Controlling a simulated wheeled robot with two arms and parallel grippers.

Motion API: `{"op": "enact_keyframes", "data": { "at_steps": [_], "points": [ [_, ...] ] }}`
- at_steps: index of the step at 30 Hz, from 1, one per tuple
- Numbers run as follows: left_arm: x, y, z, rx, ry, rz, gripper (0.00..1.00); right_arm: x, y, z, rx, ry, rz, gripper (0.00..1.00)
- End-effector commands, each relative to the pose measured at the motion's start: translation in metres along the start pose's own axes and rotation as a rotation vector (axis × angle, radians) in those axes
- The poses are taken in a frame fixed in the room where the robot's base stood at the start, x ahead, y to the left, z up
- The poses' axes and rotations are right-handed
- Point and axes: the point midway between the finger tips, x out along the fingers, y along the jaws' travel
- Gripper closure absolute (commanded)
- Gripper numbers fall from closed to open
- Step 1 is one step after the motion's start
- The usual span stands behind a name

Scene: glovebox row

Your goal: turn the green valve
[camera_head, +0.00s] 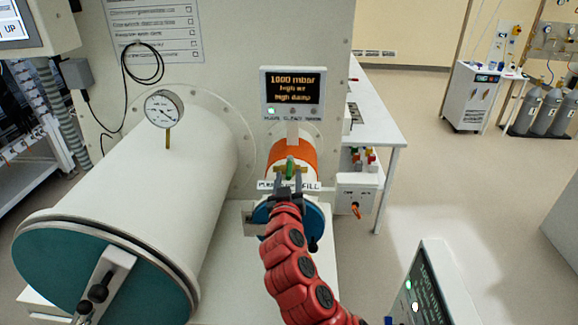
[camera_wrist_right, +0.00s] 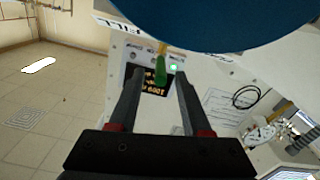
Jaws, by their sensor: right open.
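The green valve (camera_head: 290,167) is a small green lever on a brass stem, on top of the small chamber with the orange band. It also shows in the wrist view (camera_wrist_right: 157,82), between the fingertips of my right gripper (camera_head: 290,179). Those two dark fingers are open, one on each side of the lever with a gap visible on both sides in the wrist view. Whether the tips reach the lever's depth is hard to tell. A "FILL" label (camera_head: 312,187) sits by the valve, partly hidden by the gripper. My left gripper is not in view.
The blue chamber door (camera_wrist_right: 215,15) is close above the fingers in the wrist view. A display (camera_head: 293,92) reading 1000 mbar stands behind the valve. A large white chamber (camera_head: 150,195) with a gauge (camera_head: 164,108) fills the left. An orange-handled switch box (camera_head: 356,195) is at right.

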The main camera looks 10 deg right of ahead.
Motion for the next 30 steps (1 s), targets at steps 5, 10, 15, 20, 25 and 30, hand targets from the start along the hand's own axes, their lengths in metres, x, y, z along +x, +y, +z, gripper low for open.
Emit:
{"op": "enact_keyframes", "data": {
  "at_steps": [5,10,15,20,25,30],
  "points": [
    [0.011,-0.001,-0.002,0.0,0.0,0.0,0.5,0.019,0.0,-0.001,-0.002,-0.003,0.001,0.52],
    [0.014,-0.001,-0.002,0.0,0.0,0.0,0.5,0.027,0.0,0.001,-0.001,-0.003,0.0,0.52],
    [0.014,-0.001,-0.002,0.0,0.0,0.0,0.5,0.028,-0.001,0.001,-0.001,-0.001,-0.001,0.52],
    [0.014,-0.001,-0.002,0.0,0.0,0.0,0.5,0.028,-0.001,0.002,-0.001,-0.001,-0.001,0.59],
    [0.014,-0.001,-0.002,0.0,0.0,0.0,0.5,0.028,-0.001,0.001,-0.001,-0.001,-0.001,0.89],
    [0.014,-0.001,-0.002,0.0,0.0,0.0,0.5,0.028,-0.001,0.001,-0.001,-0.001,-0.001,1.0]
  ]
}}
